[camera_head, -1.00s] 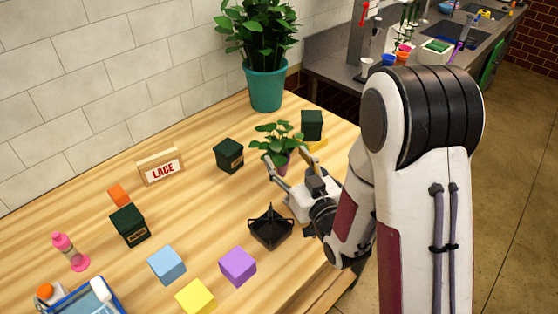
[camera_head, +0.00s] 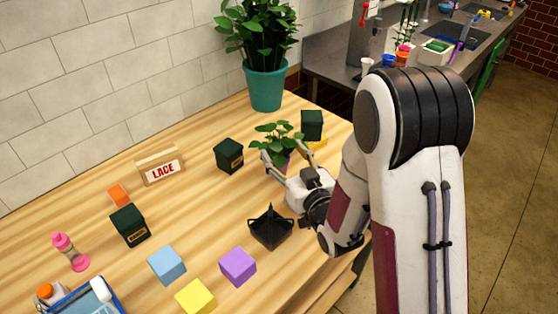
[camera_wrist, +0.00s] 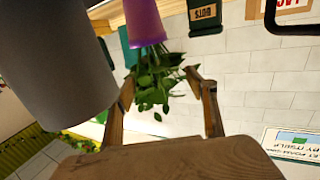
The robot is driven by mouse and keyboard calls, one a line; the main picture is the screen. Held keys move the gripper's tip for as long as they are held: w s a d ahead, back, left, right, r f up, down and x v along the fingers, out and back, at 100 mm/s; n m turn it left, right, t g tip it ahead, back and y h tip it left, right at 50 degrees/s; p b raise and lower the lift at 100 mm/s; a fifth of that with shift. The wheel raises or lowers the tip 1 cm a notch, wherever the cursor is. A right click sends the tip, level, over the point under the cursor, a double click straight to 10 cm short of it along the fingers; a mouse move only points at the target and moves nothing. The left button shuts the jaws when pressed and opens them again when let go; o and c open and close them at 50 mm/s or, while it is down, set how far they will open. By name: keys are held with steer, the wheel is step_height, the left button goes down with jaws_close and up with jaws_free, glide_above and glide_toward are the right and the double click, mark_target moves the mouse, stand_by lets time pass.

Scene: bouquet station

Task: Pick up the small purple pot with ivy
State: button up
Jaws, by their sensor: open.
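The small purple pot (camera_head: 284,163) with green ivy (camera_head: 275,138) stands on the wooden table, right of centre in the head view and partly hidden by my gripper. In the wrist view, which is upside down, the purple pot (camera_wrist: 145,20) is at the top with the ivy leaves (camera_wrist: 155,85) hanging below it. My gripper (camera_head: 281,150) is open, with one finger on each side of the plant. In the wrist view my gripper's (camera_wrist: 161,74) two fingertips flank the leaves. I cannot tell whether they touch.
A dark green box (camera_head: 229,155) stands left of the plant, and another (camera_head: 312,125) stands behind it. A black basket-like holder (camera_head: 271,228) sits in front. A large teal planter (camera_head: 266,85) is at the back. A purple cube (camera_head: 238,266) lies nearer the front.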

mark_target(283, 146)
steer(key=shift+w+a+r, duration=0.1)
steer(key=shift+w+a, duration=0.05)
steer(key=shift+w, duration=0.7)
steer(key=shift+w+a+r, duration=0.1)
steer(key=shift+w, duration=0.7)
steer(key=shift+x, duration=1)
steer(key=shift+f, duration=0.1)
jaws_close()
